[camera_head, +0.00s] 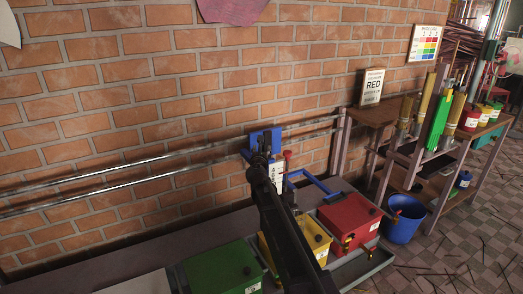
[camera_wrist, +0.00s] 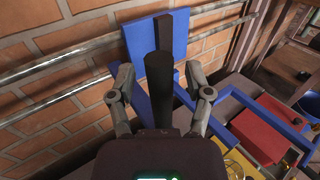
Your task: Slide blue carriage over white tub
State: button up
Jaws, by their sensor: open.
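The blue carriage (camera_head: 275,135) sits on two metal rails along the brick wall. In the wrist view its blue plate (camera_wrist: 136,42) stands just beyond my gripper (camera_wrist: 160,82). My gripper is open, with its fingers on either side of a dark upright cylinder (camera_wrist: 159,85); I cannot tell whether they touch it. In the head view my arm covers part of the carriage. A pale flat surface (camera_head: 137,284) shows at the bottom left; I cannot tell whether it is the white tub.
A green tub (camera_head: 220,268), a yellow tub (camera_head: 318,241) and a red tub (camera_head: 350,220) stand in a row below the rails. A blue bar (camera_head: 317,184) juts out near the red tub. A blue bucket (camera_head: 405,218) stands at right. The rails (camera_head: 120,176) look clear leftward.

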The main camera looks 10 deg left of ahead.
grip_shut()
jog(key=shift+d, duration=0.1)
